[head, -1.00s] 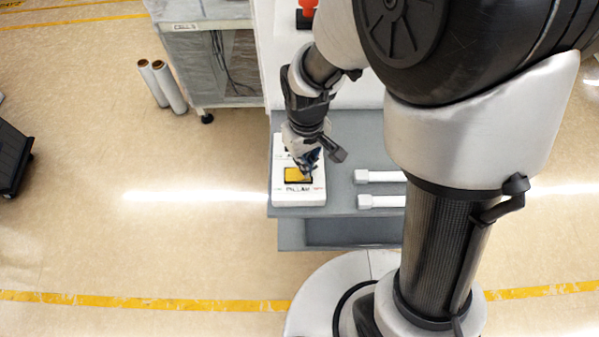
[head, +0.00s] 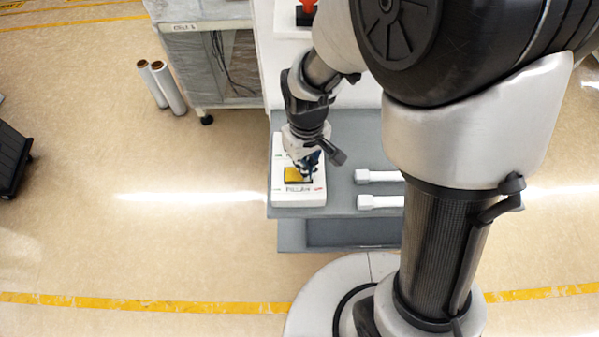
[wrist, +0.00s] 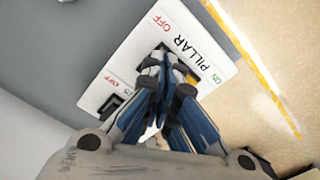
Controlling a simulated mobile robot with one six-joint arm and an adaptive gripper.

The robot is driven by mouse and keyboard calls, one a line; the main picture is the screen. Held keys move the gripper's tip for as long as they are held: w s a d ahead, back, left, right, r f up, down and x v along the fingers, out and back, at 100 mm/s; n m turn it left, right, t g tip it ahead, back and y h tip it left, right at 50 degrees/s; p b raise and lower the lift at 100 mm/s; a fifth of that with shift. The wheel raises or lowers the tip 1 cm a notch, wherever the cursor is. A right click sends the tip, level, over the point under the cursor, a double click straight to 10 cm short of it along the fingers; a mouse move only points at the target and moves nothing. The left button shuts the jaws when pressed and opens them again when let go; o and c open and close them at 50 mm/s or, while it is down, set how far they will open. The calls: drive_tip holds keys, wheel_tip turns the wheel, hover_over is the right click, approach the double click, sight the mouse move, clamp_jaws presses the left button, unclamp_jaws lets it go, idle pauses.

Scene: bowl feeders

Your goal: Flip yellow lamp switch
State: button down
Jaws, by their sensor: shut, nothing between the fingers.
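The yellow lamp switch (head: 293,175) is a yellow rocker set in a white switch box (head: 312,198) on the grey table. In the wrist view the box (wrist: 158,35) reads PILLAR, with OFF and ON marks at its two ends. My gripper (head: 306,172) is shut and empty, with its fingertips down at the right part of the yellow switch. In the wrist view my gripper (wrist: 170,62) covers most of that switch, so contact and the rocker's tilt cannot be told. A second dark switch (wrist: 110,104) on the box is partly hidden.
Two white bar-shaped pieces (head: 380,202) lie on the grey table (head: 345,225) right of the box. A red knob (head: 306,12) stands behind. A cabinet (head: 212,70) and two rolls (head: 168,88) are at the back left. Open floor lies to the left.

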drive_tip(key=shift+f, duration=0.25)
drive_tip(key=shift+r, duration=0.1)
wheel_tip(320, 180, up, 7)
drive_tip(key=p, duration=0.5)
drive_tip(key=shift+p, duration=0.3)
idle(0.4)
drive_tip(key=s+d+r+m+t+b, duration=0.4)
drive_tip(key=s+d+r+m, duration=0.1)
drive_tip(key=s+d+r, duration=0.6)
wheel_tip(320, 180, up, 4)
drive_tip(key=s, duration=0.2)
drive_tip(key=shift+s+f+m+t, duration=0.15)
drive_tip(key=shift+s+m+t, duration=0.15)
